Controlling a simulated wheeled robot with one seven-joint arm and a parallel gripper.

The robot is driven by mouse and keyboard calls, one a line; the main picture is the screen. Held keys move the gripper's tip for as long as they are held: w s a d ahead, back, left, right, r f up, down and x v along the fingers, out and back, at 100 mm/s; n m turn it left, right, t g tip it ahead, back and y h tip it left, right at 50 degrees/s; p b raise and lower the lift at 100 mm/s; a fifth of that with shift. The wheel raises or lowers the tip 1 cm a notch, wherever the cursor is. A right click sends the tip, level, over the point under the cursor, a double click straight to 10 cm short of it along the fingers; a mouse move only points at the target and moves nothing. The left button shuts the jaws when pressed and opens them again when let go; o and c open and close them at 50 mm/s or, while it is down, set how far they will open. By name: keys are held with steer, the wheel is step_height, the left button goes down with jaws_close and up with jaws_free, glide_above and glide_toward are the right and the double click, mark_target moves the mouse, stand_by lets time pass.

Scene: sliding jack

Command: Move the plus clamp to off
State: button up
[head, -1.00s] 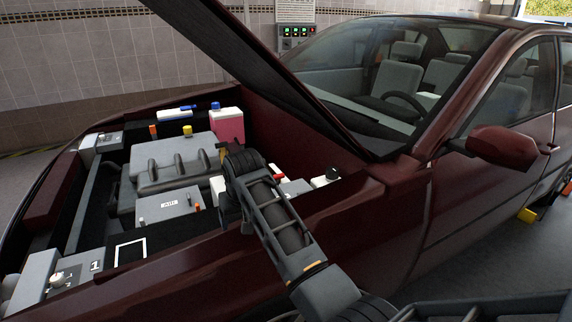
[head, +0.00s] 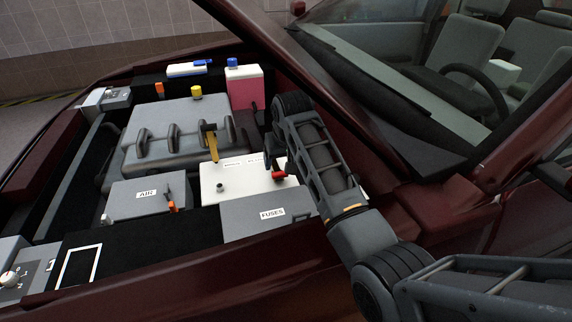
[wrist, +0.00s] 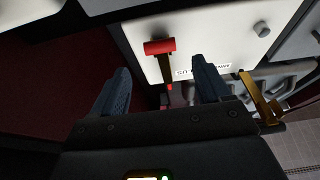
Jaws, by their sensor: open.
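The red-ended clamp (head: 279,176), which I take for the plus clamp, is on the white battery box (head: 232,190), near its right end, partly hidden by my arm. In the wrist view its red crosswise end (wrist: 160,47) sits on a dark stem, between and slightly beyond my fingertips. My gripper (wrist: 160,65) is open, with one dark finger on each side of the stem and a gap on both sides. In the head view my gripper (head: 271,150) is mostly hidden behind my wrist. The wrist view shows a label beside the stem, upside down and partly covered.
A brass lever (head: 211,143) stands at the battery's far edge, just right of my right finger in the wrist view (wrist: 258,97). A FUSES box (head: 268,217), an AIR box (head: 146,197), the engine cover (head: 170,130) and a pink bottle (head: 245,88) surround it. The raised hood is close above.

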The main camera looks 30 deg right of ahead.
mark_target(280, 173)
steer(key=x, duration=0.6)
steer(key=shift+w+f, duration=0.15)
steer(key=shift+f, duration=0.2)
jaws_close()
stand_by(0.5)
